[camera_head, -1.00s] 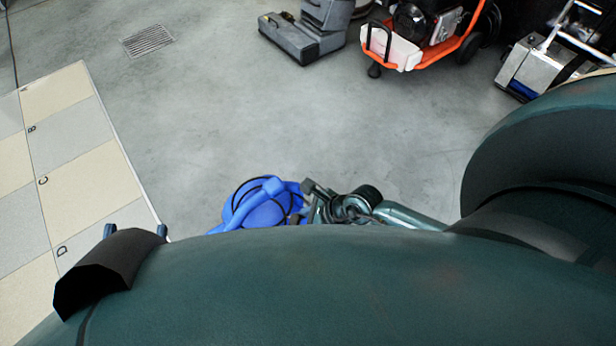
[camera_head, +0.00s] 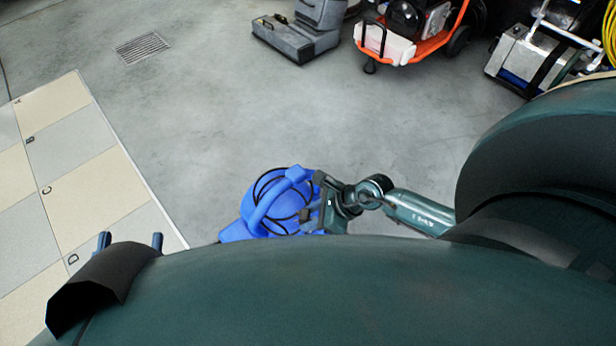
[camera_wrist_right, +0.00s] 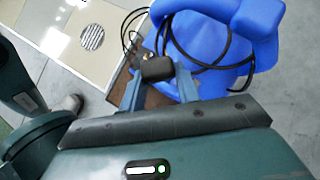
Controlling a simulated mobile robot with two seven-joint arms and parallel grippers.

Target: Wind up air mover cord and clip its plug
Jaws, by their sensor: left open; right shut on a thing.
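The blue air mover (camera_head: 262,217) stands at the bottom centre of the head view, partly hidden behind my own body. It also fills the upper middle of the right wrist view (camera_wrist_right: 235,15). Its black cord (camera_wrist_right: 205,65) runs in loops around the blue housing, with thin loops hanging left of it. My right gripper (camera_head: 318,205) is beside the air mover's right side. In the right wrist view it is shut on the black plug (camera_wrist_right: 156,69), close to the housing. My left gripper (camera_head: 130,242) is open and empty, left of the air mover, with two blue fingertips showing.
Pale checkered pads (camera_head: 90,195) with letters lie on the left. A grey machine (camera_head: 297,40), an orange-framed cart (camera_head: 425,48) and a silver unit (camera_head: 525,58) stand at the back. The grey floor between is clear around a drain grate (camera_head: 142,47).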

